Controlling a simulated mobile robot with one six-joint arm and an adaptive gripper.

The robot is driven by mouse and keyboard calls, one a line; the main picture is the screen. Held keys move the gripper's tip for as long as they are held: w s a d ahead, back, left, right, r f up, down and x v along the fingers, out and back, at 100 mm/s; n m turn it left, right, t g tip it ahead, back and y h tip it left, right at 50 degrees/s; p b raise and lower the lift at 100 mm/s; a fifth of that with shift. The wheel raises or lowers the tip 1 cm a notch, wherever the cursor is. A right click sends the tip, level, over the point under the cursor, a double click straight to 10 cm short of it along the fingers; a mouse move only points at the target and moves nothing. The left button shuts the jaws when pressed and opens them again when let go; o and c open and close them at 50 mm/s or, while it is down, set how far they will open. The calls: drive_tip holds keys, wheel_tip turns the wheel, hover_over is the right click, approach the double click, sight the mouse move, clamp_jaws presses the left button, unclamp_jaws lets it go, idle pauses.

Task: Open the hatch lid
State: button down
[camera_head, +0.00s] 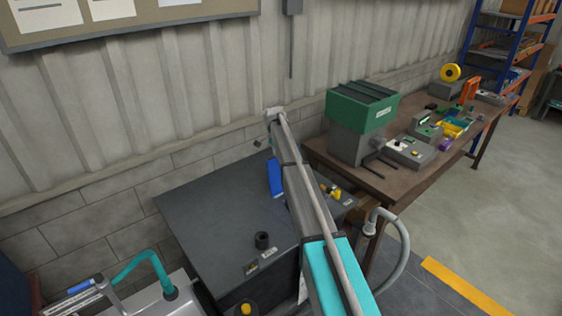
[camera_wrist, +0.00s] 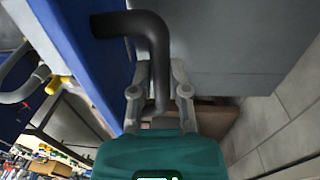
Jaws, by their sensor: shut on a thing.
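A black bent handle (camera_wrist: 152,30) shows in the wrist view, with one end at a blue panel (camera_wrist: 85,55), which looks like the hatch lid. My gripper (camera_wrist: 160,75) is shut on the handle's straight part, one grey finger on each side. In the head view a blue piece (camera_head: 274,177) stands up from the dark grey cabinet top beside my arm; it seems to be the same lid, mostly hidden by the arm. My gripper and the handle are hidden in the head view. The lid's exact angle cannot be told.
A brown workbench (camera_head: 415,175) with a green-topped machine (camera_head: 362,107) stands to the right. A grey hose (camera_head: 402,245) curves at the cabinet's right. Open floor (camera_head: 490,210) lies further right.

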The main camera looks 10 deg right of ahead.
drive_tip(key=shift+w+a+f+b, duration=0.2)
drive_tip(key=shift+w+f+b, duration=0.05)
drive_tip(key=shift+w, duration=0.2)
drive_tip(key=shift+w+a+f+b, duration=0.2)
drive_tip(key=shift+w, duration=0.25)
drive_tip(key=c, duration=1)
unclamp_jaws()
drive_tip(key=shift+w+a, duration=0.1)
drive_tip(key=o, duration=0.4)
drive_tip(key=shift+w+f, duration=0.15)
drive_tip(key=shift+f, duration=0.05)
drive_tip(key=shift+r, duration=0.2)
